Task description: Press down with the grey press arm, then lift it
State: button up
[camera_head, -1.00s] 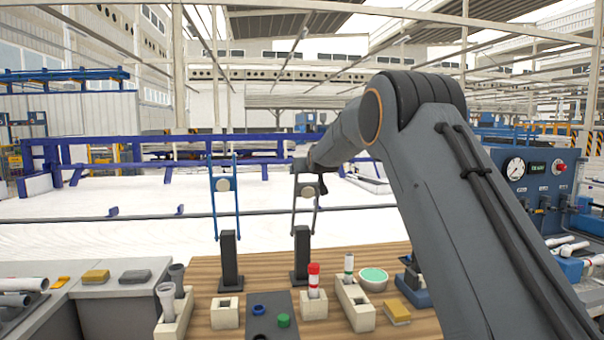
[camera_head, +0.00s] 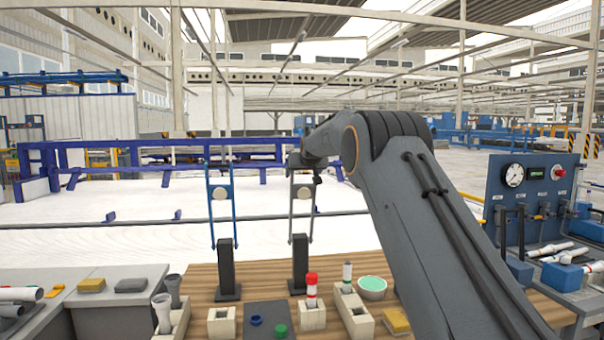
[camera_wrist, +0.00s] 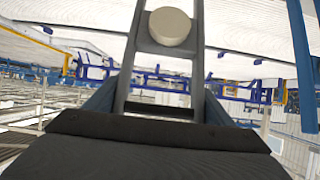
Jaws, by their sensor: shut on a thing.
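The grey press arm (camera_head: 291,215) is a narrow upright frame with a pale round disc, standing on a black post (camera_head: 300,264) on the wooden bench. My gripper (camera_head: 304,174) is at its top end, and the jaws are shut on it there; the fingertips are small and partly hidden in the head view. In the wrist view the grey press arm (camera_wrist: 128,60) runs up the middle with its disc near the top, close beyond my dark gripper body. A similar blue press arm (camera_head: 235,215) stands upright to the left, apart from my gripper.
In front on the bench (camera_head: 205,285) are pale holder blocks (camera_head: 222,322), a red-capped tube (camera_head: 311,287), a green-filled bowl (camera_head: 372,287) and a yellow sponge (camera_head: 396,320). A blue gauge panel (camera_head: 530,185) stands at right. Space above the arms is clear.

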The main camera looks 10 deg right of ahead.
jog(key=shift+w+f+g, duration=0.3)
jog(key=shift+w+f, duration=0.05)
jog(key=shift+f, duration=0.2)
dwell(1.2)
jog(key=o, duration=1.2)
jog(key=shift+o, duration=0.4)
jog(key=shift+w, duration=0.2)
jog(key=shift+s+r, duration=0.1)
jog(key=shift+r, duration=0.2)
jog(key=b+v, duration=0.2)
jog(key=v, duration=0.5)
jog(key=shift+s+r+b, duration=0.15)
jog(key=shift+s+b, duration=0.2)
jog(key=shift+b, duration=0.05)
